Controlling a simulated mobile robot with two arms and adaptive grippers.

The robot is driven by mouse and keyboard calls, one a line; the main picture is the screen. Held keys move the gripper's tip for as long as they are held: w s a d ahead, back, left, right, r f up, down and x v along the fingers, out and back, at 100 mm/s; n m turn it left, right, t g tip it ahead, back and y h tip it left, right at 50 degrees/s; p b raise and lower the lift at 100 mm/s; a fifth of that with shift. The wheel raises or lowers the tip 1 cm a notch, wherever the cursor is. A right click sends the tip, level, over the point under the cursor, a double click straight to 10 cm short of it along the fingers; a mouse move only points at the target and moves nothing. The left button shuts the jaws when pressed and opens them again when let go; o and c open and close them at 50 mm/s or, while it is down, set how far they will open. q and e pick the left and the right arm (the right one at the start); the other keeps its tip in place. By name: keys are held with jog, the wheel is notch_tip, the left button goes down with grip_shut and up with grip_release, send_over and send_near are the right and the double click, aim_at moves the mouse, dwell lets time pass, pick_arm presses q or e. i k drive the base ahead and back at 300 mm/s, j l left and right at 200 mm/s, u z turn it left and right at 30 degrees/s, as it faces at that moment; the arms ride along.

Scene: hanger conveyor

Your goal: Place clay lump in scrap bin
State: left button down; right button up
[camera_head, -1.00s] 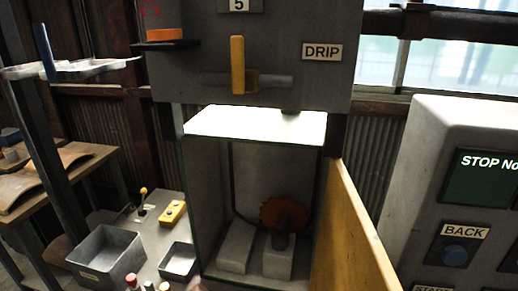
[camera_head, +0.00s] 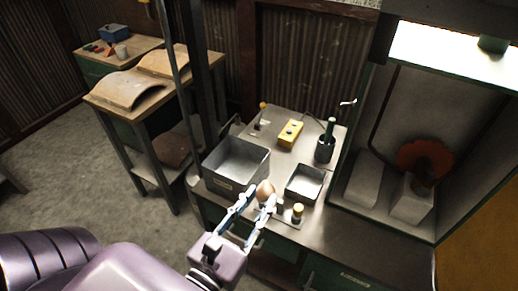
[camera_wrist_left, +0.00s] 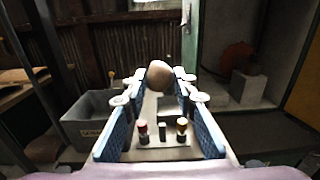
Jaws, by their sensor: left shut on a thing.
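A brown, rounded clay lump (camera_head: 265,189) sits between the fingertips of my left gripper (camera_head: 262,197), which is shut on it. The lump also shows in the left wrist view (camera_wrist_left: 160,75), between the blue-padded fingers of the left gripper (camera_wrist_left: 160,88). A large grey open bin (camera_head: 228,182) with a small label on its front stands on the bench, just behind and left of the lump in the head view. In the wrist view this bin (camera_wrist_left: 84,130) is at the left. Its label is too small to read. My right gripper is not in view.
A smaller open grey tray (camera_head: 306,195) stands right of the lump. A small yellow-topped item (camera_head: 298,212), a yellow box (camera_head: 290,132) and a dark cup (camera_head: 324,150) are also on the bench. A dark upright post (camera_head: 201,80) rises behind the large bin.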

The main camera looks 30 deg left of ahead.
aim_at(238, 176)
jog(key=j+z, duration=0.1)
jog(key=j, duration=0.7)
jog(key=k+j+z, duration=0.15)
jog(key=j, duration=0.7)
jog(key=j+z, duration=0.1)
jog(key=j, duration=0.7)
jog(key=i+j, duration=0.1)
jog(key=j, duration=0.4)
jog(key=i+j+z, duration=0.15)
jog(key=j, duration=0.8)
jog(key=i+z, duration=0.05)
